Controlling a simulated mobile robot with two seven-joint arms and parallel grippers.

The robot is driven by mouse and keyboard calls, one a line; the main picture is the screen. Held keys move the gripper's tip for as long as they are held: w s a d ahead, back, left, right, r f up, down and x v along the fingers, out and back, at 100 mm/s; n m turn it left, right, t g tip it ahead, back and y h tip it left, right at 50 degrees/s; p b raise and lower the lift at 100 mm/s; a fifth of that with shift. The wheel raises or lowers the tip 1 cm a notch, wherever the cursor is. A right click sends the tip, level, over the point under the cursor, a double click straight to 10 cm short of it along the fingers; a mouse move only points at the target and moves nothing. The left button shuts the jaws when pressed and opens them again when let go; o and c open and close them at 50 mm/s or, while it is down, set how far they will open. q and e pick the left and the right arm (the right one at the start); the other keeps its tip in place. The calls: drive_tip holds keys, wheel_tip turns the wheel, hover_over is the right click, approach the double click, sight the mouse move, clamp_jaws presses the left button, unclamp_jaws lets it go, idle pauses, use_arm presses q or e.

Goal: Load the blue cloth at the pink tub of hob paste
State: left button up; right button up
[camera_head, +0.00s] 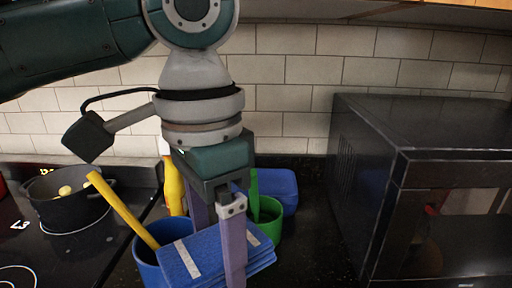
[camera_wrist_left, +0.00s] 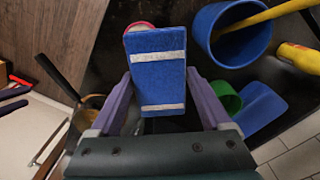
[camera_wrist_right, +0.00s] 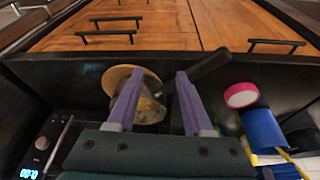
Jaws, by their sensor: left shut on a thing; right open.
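The blue cloth (camera_head: 195,260), folded with white stripes, is in my left gripper (camera_head: 222,210), which is shut on it above the dark counter. The left wrist view shows the cloth (camera_wrist_left: 157,72) between the two purple fingers of my left gripper (camera_wrist_left: 158,95). The pink tub (camera_wrist_left: 140,25) shows only as a rim behind the cloth's far end there; whether they touch cannot be told. In the right wrist view the pink tub (camera_wrist_right: 241,95) shows its white top. It is hidden in the head view. My right gripper (camera_wrist_right: 158,78) is open and empty.
A blue pot (camera_head: 148,268) with a yellow handle stands beside the cloth. A green pot (camera_head: 268,222), a blue box-like thing (camera_head: 284,190) and a yellow bottle (camera_head: 173,188) are behind. A black microwave (camera_head: 415,180) blocks the right; a dark pan (camera_head: 70,200) sits on the hob at left.

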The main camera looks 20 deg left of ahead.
use_arm(q)
drive_tip(key=s+d+f+m, duration=0.1)
drive_tip(key=f+m, duration=0.1)
drive_tip(key=f, duration=0.1)
drive_tip(key=s+d+f+m, duration=0.1)
drive_tip(key=f+m, duration=0.2)
drive_tip(key=f, duration=0.1)
drive_tip(key=s+d+f+m, duration=0.1)
drive_tip(key=f+m, duration=0.1)
drive_tip(key=f, duration=0.1)
drive_tip(key=shift+s+d+f+p, duration=0.25)
drive_tip(key=shift+s+d+p, duration=0.05)
drive_tip(key=shift+p, duration=0.1)
wheel_tip(320, 180, down, 5)
drive_tip(key=b, duration=0.6)
drive_tip(key=shift+f, duration=0.15)
drive_tip(key=shift+f+b, duration=0.35)
drive_tip(key=shift+f, duration=0.15)
drive_tip(key=shift+a+f+p, duration=0.1)
drive_tip(key=shift+f+p, duration=0.05)
drive_tip(key=shift+p, duration=0.15)
idle(1.3)
wheel_tip(320, 180, up, 7)
drive_tip(key=p, duration=0.8)
